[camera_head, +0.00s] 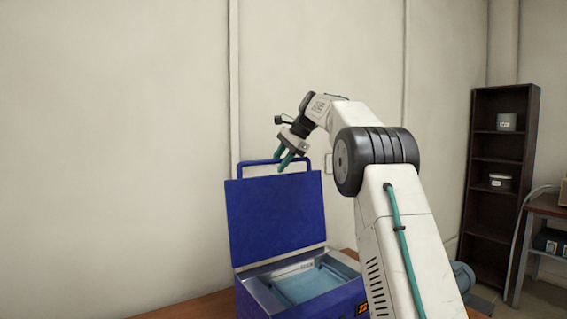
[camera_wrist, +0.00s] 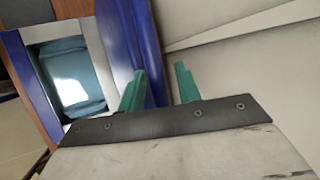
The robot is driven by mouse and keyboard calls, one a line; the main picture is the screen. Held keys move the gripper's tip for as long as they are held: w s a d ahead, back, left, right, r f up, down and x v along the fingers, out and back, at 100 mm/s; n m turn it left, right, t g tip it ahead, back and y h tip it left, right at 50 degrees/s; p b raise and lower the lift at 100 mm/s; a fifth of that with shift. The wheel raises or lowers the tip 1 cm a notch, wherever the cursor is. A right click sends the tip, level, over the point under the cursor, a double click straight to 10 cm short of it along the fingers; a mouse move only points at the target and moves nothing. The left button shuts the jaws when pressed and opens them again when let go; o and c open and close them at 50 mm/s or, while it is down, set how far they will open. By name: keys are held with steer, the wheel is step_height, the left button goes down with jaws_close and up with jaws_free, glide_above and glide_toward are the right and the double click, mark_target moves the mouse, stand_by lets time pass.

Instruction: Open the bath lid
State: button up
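The blue bath (camera_head: 305,286) sits on a brown table, its basin uncovered and pale blue inside. Its blue lid (camera_head: 276,217) stands upright at the back of the bath, with a blue handle bar (camera_head: 274,161) along its top edge. In the wrist view, the lid (camera_wrist: 130,45) stands beside the open basin (camera_wrist: 70,78). My gripper (camera_head: 285,163) is at the top of the lid, with its green fingers near the handle. In the wrist view, the fingers (camera_wrist: 158,88) are apart with a gap between them. I cannot tell whether they touch the handle.
A pale wall (camera_head: 120,130) stands close behind the lid. A dark shelf (camera_head: 497,165) with small containers is at the right. A side table (camera_head: 545,208) stands at the right edge. The wooden table top (camera_head: 195,306) shows free room left of the bath.

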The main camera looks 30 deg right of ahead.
steer(key=shift+w+a+f, duration=0.1)
steer(key=shift+a+f, duration=0.1)
steer(key=shift+a, duration=0.15)
steer(key=v, duration=0.8)
steer(key=shift+d, duration=0.1)
